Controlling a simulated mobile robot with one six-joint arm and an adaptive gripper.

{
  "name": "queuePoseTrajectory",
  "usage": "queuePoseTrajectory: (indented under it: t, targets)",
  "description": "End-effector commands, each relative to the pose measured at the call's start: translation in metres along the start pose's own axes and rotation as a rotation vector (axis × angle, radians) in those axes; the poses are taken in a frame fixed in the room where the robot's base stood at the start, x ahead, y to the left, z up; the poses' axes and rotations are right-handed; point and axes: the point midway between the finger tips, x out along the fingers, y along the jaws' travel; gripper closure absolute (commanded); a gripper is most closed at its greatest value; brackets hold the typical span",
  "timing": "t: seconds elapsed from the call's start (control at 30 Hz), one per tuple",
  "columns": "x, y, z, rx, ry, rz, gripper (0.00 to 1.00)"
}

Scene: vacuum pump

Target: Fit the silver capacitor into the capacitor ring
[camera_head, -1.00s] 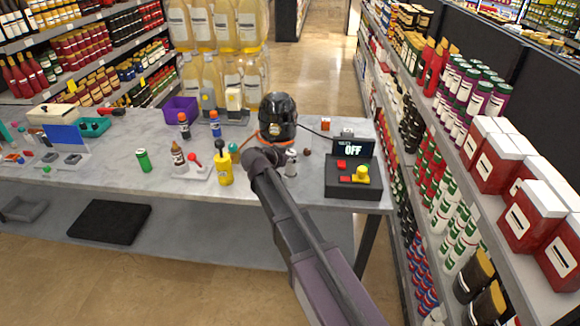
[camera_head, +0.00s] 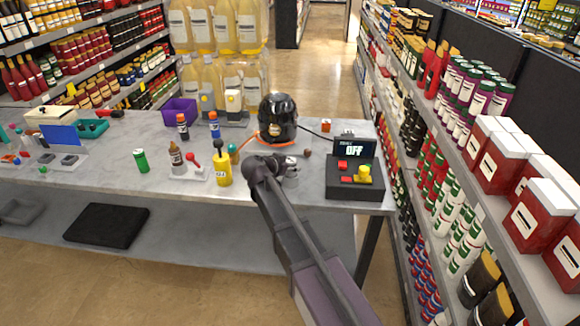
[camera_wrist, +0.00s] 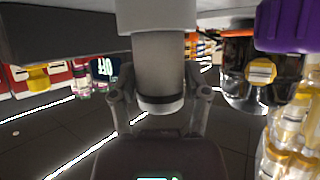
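The silver capacitor (camera_wrist: 158,68) is a grey upright cylinder with a dark band near one end; the wrist view is upside down. In the head view it is partly covered by my gripper (camera_head: 290,170) over the front right of the table. In the wrist view my gripper (camera_wrist: 160,95) has one finger on each side of the cylinder. Whether the fingers touch it is not clear, as their tips are hidden. A wider pale round piece (camera_wrist: 157,14) is at the cylinder's other end. I cannot make out for sure which part is the capacitor ring.
The black pump (camera_head: 278,118) stands just behind my gripper and shows in the wrist view (camera_wrist: 262,75). A control box (camera_head: 353,188) with an OFF display is to the right. A purple bin (camera_head: 180,110) stands farther back.

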Motion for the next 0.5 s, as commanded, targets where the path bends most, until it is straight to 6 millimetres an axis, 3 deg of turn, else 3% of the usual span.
queuePoseTrajectory:
  t: [0.5]
  targets:
    - [-0.0003, 0.0002, -0.0011, 0.0, 0.0, 0.0, 0.12]
